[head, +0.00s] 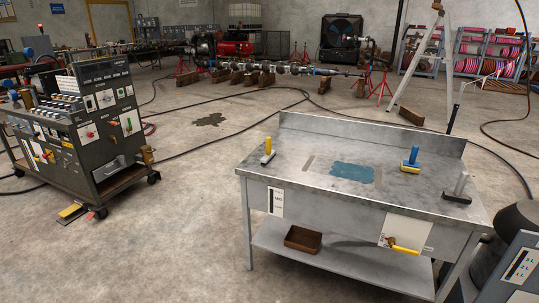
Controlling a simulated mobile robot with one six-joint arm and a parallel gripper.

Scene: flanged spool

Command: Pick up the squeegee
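Three upright-handled tools with flat bases stand apart on the grey metal workbench (305,175). One has a yellow handle (268,145) and a pale base, near the bench's left end. One has a blue handle and a yellow base (411,160), toward the back right. One has a grey handle and a dark base (459,188), near the front right corner. Any of them could be the squeegee; at this size I cannot tell which. My gripper is not in view, and nothing is seen holding these tools.
A blue patch (352,172) marks the mid bench top. A raised back panel (370,132) edges the bench; a brown tray (303,239) sits on its lower shelf. A control cart (85,130) stands left. Hoses cross the floor. Floor between cart and bench is mostly clear.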

